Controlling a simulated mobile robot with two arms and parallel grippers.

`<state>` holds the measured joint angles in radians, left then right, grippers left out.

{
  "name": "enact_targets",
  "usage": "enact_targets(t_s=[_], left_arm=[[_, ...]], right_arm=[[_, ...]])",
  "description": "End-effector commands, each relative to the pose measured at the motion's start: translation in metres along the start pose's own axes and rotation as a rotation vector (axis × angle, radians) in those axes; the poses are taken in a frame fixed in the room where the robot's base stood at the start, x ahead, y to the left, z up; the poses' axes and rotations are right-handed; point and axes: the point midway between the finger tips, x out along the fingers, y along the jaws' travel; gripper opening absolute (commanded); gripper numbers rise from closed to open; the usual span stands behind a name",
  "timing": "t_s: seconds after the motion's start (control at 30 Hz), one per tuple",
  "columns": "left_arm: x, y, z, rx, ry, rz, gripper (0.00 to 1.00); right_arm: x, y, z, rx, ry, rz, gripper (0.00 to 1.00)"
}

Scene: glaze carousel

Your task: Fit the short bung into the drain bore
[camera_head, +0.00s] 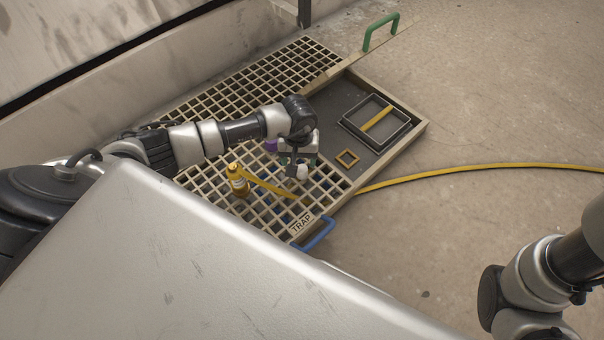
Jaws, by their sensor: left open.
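My left gripper (301,170) hangs over the right part of the pale grating (262,205), pointing down, with its jaws open. A small white piece shows at its fingertips; I cannot tell whether it is a bung or part of the gripper. A purple thing (270,145) shows just left of the gripper, partly hidden by my arm. A yellow bottle-like piece (237,180) with a yellow strap stands on the grating, left of the gripper. I cannot make out the short bung or the drain bore for certain. My right gripper is out of view.
Green (380,30) and blue (316,235) handles stick up. A yellow hose (470,167) crosses the otherwise clear floor at right.

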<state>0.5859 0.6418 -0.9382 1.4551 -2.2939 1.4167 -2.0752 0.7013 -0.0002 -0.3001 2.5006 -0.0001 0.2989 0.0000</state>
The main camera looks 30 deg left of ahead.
Motion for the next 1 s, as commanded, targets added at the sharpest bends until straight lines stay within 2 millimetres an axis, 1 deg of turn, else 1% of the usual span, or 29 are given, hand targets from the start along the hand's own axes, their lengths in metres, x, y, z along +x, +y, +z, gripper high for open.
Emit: enact_targets(t_s=[0.17,0.4,0.47,0.53,0.77,1.0], left_arm=[[0.013,0.002,-0.001,-0.001,-0.001,0.002,0.64],[0.045,0.008,-0.003,-0.002,-0.003,0.002,0.64],[0.052,0.008,-0.003,-0.002,-0.002,0.001,0.64],[0.054,0.008,-0.004,-0.003,-0.001,0.002,0.64],[0.052,0.008,-0.004,-0.002,0.0,0.001,0.64],[0.052,0.008,-0.004,-0.002,0.0,0.001,0.28]], right_arm=[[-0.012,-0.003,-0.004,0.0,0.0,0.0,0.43],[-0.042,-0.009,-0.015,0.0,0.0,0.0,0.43],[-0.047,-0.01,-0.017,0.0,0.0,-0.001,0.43],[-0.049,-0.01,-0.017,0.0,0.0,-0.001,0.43],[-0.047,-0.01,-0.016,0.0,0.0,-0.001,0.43],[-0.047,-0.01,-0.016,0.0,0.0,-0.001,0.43]])
